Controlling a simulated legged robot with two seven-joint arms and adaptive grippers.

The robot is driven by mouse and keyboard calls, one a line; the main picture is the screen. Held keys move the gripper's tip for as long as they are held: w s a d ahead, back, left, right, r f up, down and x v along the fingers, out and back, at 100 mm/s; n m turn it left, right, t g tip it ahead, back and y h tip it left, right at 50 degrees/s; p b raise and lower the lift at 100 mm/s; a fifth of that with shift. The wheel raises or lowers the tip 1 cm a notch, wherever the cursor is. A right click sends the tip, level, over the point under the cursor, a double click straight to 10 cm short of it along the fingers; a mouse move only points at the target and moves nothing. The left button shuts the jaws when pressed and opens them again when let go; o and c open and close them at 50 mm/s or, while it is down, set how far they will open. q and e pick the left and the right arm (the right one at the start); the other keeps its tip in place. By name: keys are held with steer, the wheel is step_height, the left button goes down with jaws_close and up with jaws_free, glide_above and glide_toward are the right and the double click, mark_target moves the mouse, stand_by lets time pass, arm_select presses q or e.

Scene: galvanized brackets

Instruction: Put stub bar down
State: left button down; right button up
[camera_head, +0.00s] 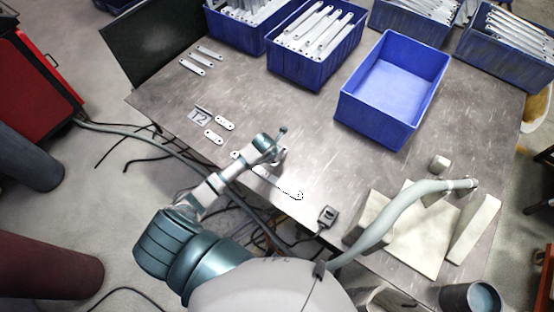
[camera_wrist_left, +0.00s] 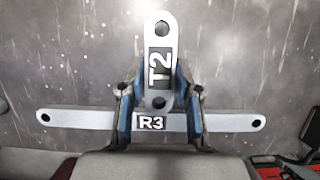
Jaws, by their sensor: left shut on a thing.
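The stub bar, a short light metal bar marked T2 (camera_wrist_left: 160,62) with a hole at each end, stands between the two blue fingers of my left gripper (camera_wrist_left: 158,80) in the left wrist view. The gripper is shut on it. A longer bar marked R3 (camera_wrist_left: 85,119) lies crosswise under the gripper, at the stub bar's near end; I cannot tell whether they touch. In the head view my left gripper (camera_head: 276,152) is over the table's front part, beside the long bar (camera_head: 284,187). The stub bar is hard to make out there. My right gripper is not in view.
On the grey table (camera_head: 300,110), two short bars (camera_head: 224,123) lie near a T2 label (camera_head: 199,116), with several bars (camera_head: 195,67) behind. An empty blue bin (camera_head: 350,108) stands right of centre; filled bins (camera_head: 275,68) line the back. A beige fixture (camera_head: 415,250) is front right.

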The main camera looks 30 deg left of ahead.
arm_select(q)
steer(key=f, duration=0.1)
steer(key=a+f, duration=0.1)
steer(key=f, duration=0.1)
steer(key=shift+s+f, duration=0.15)
steer(key=shift+f, duration=0.1)
steer(key=shift+a, duration=0.2)
steer(key=c, duration=0.8)
jaws_free()
steer(key=shift+a+f, duration=0.1)
steer(key=shift+a, duration=0.05)
steer(key=shift+d, duration=0.4)
steer(key=shift+s+d+r, duration=0.1)
steer(key=shift+r, duration=0.45)
steer(key=v, duration=0.5)
steer(key=shift+a+p, duration=0.2)
steer(key=shift+p, duration=0.1)
steer(key=v, duration=0.6)
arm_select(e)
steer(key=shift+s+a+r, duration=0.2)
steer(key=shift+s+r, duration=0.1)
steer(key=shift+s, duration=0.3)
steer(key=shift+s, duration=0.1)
